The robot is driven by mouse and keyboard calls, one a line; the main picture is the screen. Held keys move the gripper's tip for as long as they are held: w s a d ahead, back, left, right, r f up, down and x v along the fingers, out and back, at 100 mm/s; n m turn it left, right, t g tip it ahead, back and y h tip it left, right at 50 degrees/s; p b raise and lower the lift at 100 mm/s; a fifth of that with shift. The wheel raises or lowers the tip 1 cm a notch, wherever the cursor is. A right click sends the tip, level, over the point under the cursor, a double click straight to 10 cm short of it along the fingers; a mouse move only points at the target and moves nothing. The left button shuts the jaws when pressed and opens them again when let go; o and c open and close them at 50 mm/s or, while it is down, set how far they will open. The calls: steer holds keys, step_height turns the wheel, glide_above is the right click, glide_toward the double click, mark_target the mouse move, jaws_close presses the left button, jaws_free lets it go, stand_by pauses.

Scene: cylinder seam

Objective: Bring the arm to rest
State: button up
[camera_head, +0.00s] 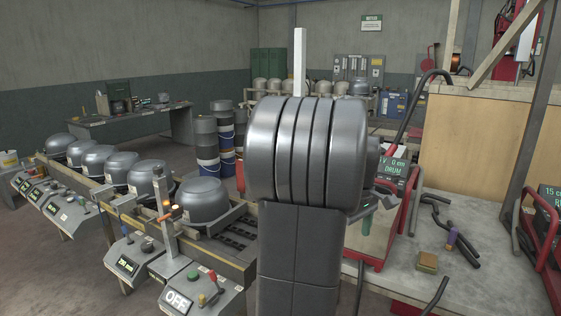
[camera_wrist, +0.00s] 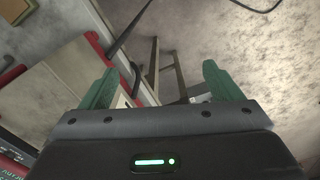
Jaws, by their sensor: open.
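My gripper (camera_wrist: 160,70) shows in the wrist view with its two green fingers wide apart. Nothing is between the fingers. Below and beyond them are a grey stained floor, a red-edged panel at the left and dark frame legs. In the head view, my arm (camera_head: 308,150) rises in the middle as a large dark grey ribbed body on a dark column. It hides much of the bench behind it. A small green and grey part sticks out at its right side; I cannot tell for sure that it is my gripper.
A row of grey domes (camera_head: 205,197) sits on a conveyor at the left, with control boxes (camera_head: 190,296) in front. At the right, a worktop (camera_head: 455,278) holds bent dark rods, a small block and red-framed displays (camera_head: 393,168). Stacked drums (camera_head: 207,140) stand behind.

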steer(key=w+a+f+m, duration=0.3)
steer(key=w+a+f, duration=0.2)
steer(key=a+f, duration=0.3)
steer(key=shift+w+a+f+m, duration=0.2)
steer(key=shift+f+m, duration=0.2)
steer(key=shift+f, duration=0.65)
